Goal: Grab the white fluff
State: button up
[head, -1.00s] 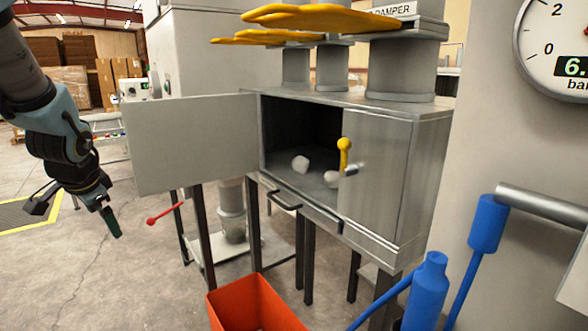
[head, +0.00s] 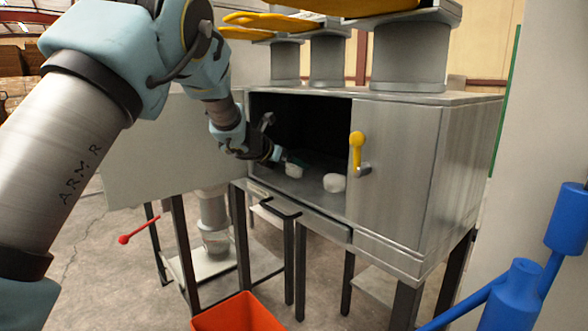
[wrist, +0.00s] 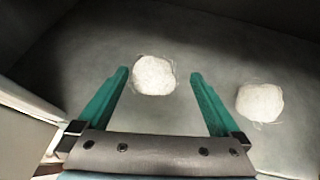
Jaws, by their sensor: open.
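Two white fluff balls lie on the floor of the open metal cabinet. In the head view, the left white fluff (head: 293,170) is at my gripper's tip and the right white fluff (head: 334,183) lies near the yellow-handled door. In the wrist view, the left fluff (wrist: 154,75) sits between and just beyond the fingertips, and the right fluff (wrist: 259,103) lies outside the right finger. My gripper (head: 282,157) reaches into the cabinet opening. Its green fingers (wrist: 160,78) are spread open with nothing held.
The metal cabinet (head: 425,150) has its left door (head: 150,150) swung open and its right door shut, with a yellow handle (head: 357,150). An orange bin (head: 238,315) stands below on the floor. Blue pipes (head: 515,290) stand at the right.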

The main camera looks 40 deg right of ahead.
jog(key=shift+w+d+f, duration=0.1)
jog(key=shift+d+f, duration=0.15)
jog(key=shift+d, duration=0.4)
jog(key=shift+w+d+f+p, duration=0.15)
jog(key=shift+w+d+p, duration=0.1)
jog(key=shift+d+p, duration=0.35)
jog(key=p+x, duration=0.2)
jog(key=x, duration=0.1)
jog(key=shift+w, duration=0.3)
jog(key=shift+d+f, duration=0.25)
jog(key=shift+d, duration=0.1)
jog(key=shift+c, duration=0.4)
jog(key=c, duration=1.4)
